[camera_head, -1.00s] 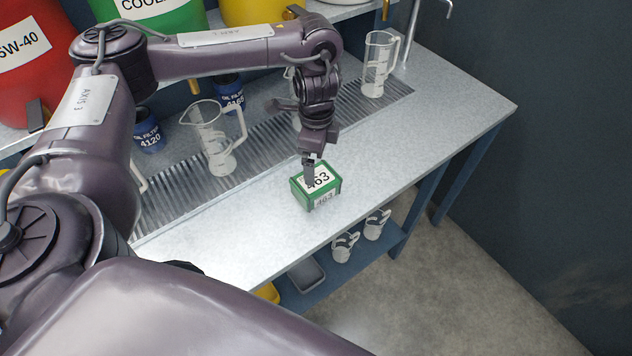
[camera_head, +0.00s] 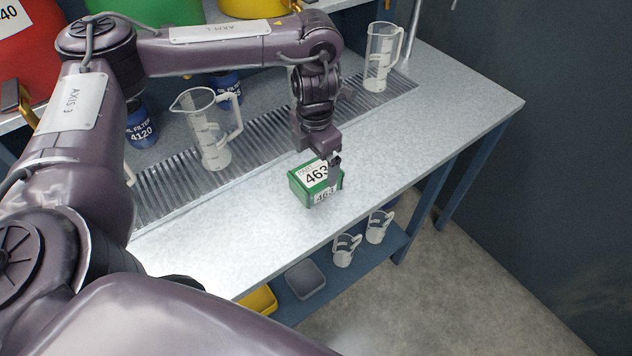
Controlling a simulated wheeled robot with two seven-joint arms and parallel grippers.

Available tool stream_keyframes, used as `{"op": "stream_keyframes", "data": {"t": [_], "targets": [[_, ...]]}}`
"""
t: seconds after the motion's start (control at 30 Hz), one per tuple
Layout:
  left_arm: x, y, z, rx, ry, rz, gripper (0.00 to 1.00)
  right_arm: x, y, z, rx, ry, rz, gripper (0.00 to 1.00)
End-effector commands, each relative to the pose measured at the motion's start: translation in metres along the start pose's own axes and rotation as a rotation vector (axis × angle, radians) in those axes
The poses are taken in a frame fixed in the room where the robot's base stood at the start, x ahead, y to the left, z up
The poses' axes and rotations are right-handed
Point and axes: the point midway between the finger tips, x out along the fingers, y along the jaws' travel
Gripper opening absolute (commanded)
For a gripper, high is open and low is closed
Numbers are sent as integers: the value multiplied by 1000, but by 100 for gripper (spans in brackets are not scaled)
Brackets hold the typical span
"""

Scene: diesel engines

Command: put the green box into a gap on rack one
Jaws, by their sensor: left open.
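The green box (camera_head: 301,190) sits on the grey metal bench top, with a white label reading 463 on its top and front. My left gripper (camera_head: 332,178) points down at the box's right side from above. Its jaws are open, and one finger covers part of the label. I cannot tell whether a finger touches the box. My right gripper is not in view. No rack labelled one can be made out in this view.
Clear measuring jugs (camera_head: 212,140) and (camera_head: 381,62), a jug at the far right, stand on a ribbed drain strip (camera_head: 262,135). Blue oil filters (camera_head: 141,130) stand behind. Small jugs (camera_head: 345,250), a grey tray (camera_head: 305,279) and a yellow bin (camera_head: 258,302) are on the lower shelf. The bench right of the box is clear.

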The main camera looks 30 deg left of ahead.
Motion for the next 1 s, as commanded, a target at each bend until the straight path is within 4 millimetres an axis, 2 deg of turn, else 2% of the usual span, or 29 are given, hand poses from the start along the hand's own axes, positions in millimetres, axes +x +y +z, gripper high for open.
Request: {"op": "stream_keyframes", "data": {"t": [0.03,0.33,0.4,0.5,0.63,0.83,1.0], "targets": [[8,0,-1,1,4,-2,98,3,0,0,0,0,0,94],[42,1,2,-3,5,-3,98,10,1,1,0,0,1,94],[48,3,4,-1,6,0,98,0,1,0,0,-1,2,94],[63,4,4,-3,4,0,98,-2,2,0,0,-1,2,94],[72,4,5,-2,2,0,98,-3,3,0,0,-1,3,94],[74,4,5,-3,1,0,98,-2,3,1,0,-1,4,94],[74,4,5,-3,1,0,77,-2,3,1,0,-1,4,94]]}}
